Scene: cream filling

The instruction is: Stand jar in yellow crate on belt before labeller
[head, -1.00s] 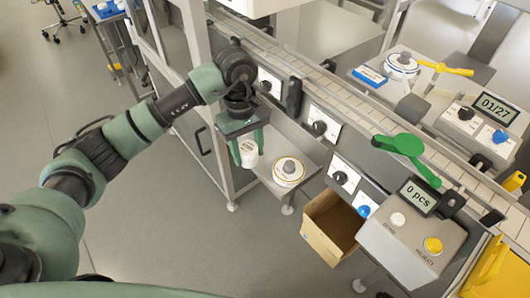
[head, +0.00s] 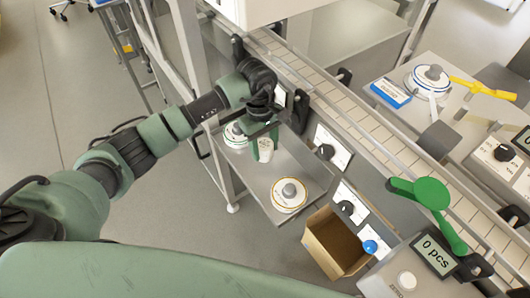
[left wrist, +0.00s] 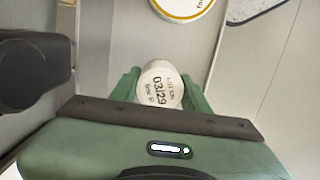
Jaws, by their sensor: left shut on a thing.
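My left gripper (head: 264,142) is shut on a white jar (head: 265,152) and holds it beside the near side of the conveyor, over the low grey shelf. In the left wrist view the jar (left wrist: 160,86) is between the two green fingers, its pale round end facing the camera with dark print reading 03/29. The belt (head: 345,112) runs from upper left to lower right, with rails along it. A white housing (head: 262,10) stands over its far upper end; I cannot tell whether it is the labeller. The yellow crate and my right gripper are not in view.
The grey shelf (head: 258,172) carries an orange-ringed disc (head: 289,195) and a green-ringed disc (head: 235,136). An open cardboard box (head: 335,243) stands below the conveyor. The visible belt stretch looks clear.

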